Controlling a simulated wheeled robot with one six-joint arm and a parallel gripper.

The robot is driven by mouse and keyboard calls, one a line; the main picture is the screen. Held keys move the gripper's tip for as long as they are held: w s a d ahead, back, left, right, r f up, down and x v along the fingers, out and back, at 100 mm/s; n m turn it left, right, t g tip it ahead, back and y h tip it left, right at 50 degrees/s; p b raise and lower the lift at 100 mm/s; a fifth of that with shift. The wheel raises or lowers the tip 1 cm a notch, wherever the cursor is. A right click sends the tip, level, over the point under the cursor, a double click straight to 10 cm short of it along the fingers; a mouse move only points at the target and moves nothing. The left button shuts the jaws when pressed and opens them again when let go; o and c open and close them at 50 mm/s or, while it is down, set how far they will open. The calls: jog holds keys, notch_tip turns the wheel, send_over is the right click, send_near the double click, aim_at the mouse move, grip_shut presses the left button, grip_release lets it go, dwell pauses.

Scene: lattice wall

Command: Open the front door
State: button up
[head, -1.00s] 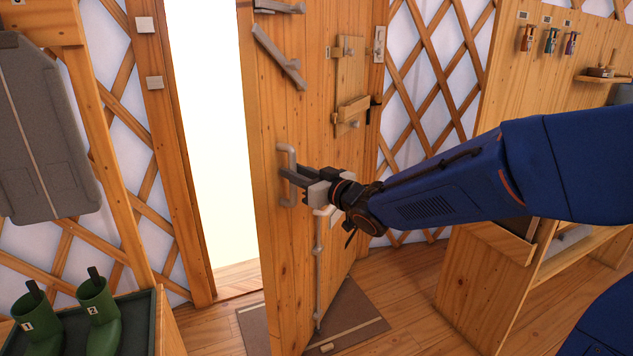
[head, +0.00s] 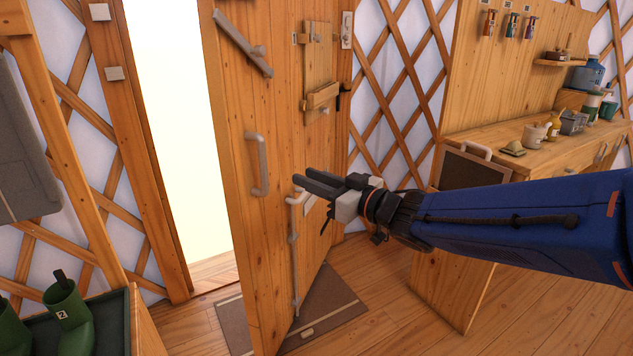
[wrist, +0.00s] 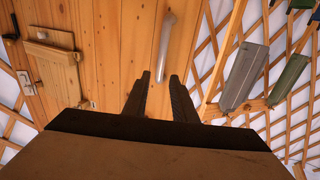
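The wooden front door (head: 230,125) stands ajar, swung inward, with a bright white doorway gap (head: 180,140) to its left. Its grey pull handle (head: 263,165) is upright near the free edge. My gripper (head: 302,180) is just right of the handle in the head view, apart from it and empty. In the wrist view, my gripper's two dark fingers (wrist: 158,80) are spread, and the handle (wrist: 165,45) shows beyond their tips. A grey diagonal latch bar (head: 242,45) and a wooden bolt (head: 322,97) are on the door above.
A doormat (head: 335,300) lies under the door. A counter with jars and bottles (head: 545,140) stands to the right. A tray with green boots (head: 68,315) is at lower left. Wooden floor is clear between door and counter.

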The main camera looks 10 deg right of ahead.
jog(key=shift+v, duration=0.85)
jog(key=s+d+f+m+g+h, duration=0.1)
jog(key=s+d+f+m+h, duration=0.15)
jog(key=d+h, duration=0.45)
jog(key=s+d+f+m+g+h, duration=0.15)
jog(key=d+f+m+h, duration=0.25)
jog(key=d, duration=0.4)
jog(key=s+a+f+g, duration=0.1)
jog(key=s+f+g, duration=0.2)
jog(key=s, duration=0.6)
jog(key=s+a+f+g, duration=0.1)
jog(key=s+f+g, duration=0.3)
jog(key=s, duration=0.5)
notch_tip(320, 180, down, 2)
jog(key=shift+s+f+y, duration=0.1)
jog(key=shift+s+y, duration=0.15)
jog(key=shift+y, duration=0.05)
